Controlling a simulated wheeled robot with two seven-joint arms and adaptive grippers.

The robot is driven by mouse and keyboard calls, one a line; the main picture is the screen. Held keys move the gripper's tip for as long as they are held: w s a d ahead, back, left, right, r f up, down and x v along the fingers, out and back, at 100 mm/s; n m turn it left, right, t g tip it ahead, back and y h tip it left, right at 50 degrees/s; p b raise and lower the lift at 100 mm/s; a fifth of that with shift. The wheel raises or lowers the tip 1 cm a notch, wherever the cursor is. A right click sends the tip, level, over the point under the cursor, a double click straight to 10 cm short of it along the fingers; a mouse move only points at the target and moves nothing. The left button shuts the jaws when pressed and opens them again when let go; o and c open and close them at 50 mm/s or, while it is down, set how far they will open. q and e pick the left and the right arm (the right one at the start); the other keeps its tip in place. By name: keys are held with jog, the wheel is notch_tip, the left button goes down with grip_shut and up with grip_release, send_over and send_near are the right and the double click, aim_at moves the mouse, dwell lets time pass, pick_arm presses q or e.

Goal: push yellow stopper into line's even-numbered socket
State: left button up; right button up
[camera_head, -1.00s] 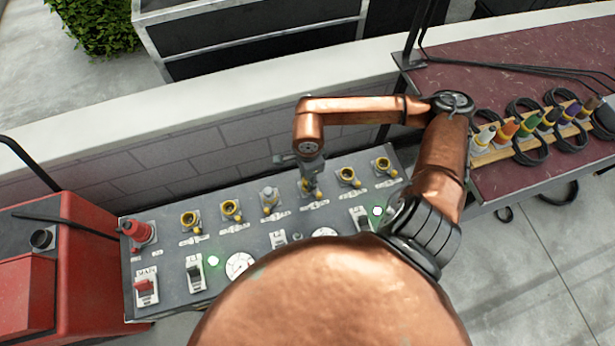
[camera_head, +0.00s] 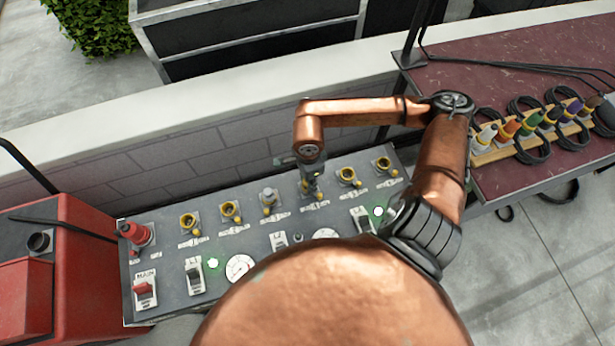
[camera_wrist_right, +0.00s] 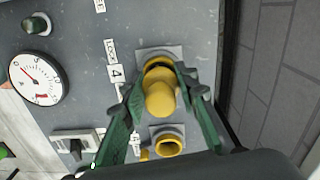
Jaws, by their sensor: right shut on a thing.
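My right gripper (camera_wrist_right: 160,100) is shut on the yellow stopper (camera_wrist_right: 161,98), its green fingers on either side. The stopper is at the yellow socket (camera_wrist_right: 157,60) next to a label that reads 4. Its far end meets the socket's rim; how deep it sits cannot be told. In the head view my right gripper (camera_head: 314,186) is over the fourth socket from the left on the grey panel (camera_head: 230,258) and mostly hides it. My left gripper is not in view.
An open yellow socket (camera_wrist_right: 167,141) is close by. A grey-plugged socket (camera_head: 268,197) is left of my gripper. Open sockets (camera_head: 347,175) are to its right. Switches, gauges and a red plug (camera_head: 136,233) share the panel. Coloured connectors (camera_head: 530,124) lie on the right table.

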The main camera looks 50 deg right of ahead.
jog(key=shift+r, duration=0.1)
